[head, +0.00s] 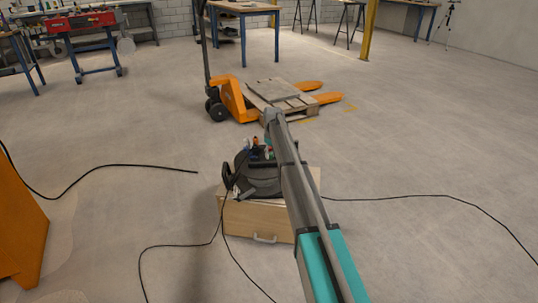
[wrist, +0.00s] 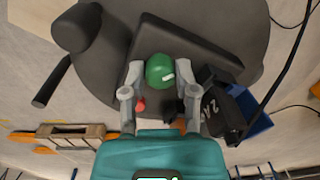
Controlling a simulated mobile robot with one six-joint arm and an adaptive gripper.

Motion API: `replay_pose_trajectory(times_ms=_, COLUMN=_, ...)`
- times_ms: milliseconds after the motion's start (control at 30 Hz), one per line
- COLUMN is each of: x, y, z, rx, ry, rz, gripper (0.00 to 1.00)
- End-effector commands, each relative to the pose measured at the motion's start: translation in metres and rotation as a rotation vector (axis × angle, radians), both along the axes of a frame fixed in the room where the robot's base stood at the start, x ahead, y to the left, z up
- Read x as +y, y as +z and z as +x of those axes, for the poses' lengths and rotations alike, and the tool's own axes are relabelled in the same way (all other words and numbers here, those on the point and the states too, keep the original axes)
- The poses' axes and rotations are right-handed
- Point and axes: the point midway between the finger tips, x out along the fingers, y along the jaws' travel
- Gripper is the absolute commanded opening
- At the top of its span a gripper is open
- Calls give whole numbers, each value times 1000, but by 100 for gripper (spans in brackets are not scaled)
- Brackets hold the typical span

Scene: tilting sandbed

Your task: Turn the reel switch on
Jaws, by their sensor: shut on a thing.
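The reel (head: 262,186) is a dark grey, round body on a wooden box in the head view, and its dark casing (wrist: 215,25) fills the upper part of the wrist view. Its switch (wrist: 158,66) is a round green knob with a short white mark pointing to the right and slightly down. My gripper (wrist: 160,74) has its two grey fingers closed on the left and right sides of this knob. A small red part (wrist: 139,104) shows between the fingers below the knob. In the head view my arm partly covers the reel, and the knob cannot be made out clearly.
The wooden box (head: 258,220) stands on open concrete floor. A black plug (wrist: 222,108) and a blue part (wrist: 256,122) sit right of my gripper. Black cables (head: 420,196) run across the floor. An orange pallet truck (head: 236,100) with a wooden pallet (head: 290,104) stands behind.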

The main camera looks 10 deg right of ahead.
Motion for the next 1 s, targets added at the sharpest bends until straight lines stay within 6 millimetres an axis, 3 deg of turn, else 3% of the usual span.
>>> replay_pose_trajectory(times_ms=700, x=-4, y=0, z=0, rx=-2, ry=-645, rz=-7, gripper=0)
replay_pose_trajectory(times_ms=1000, x=-4, y=0, z=0, rx=-3, ry=-832, rz=-8, gripper=0)
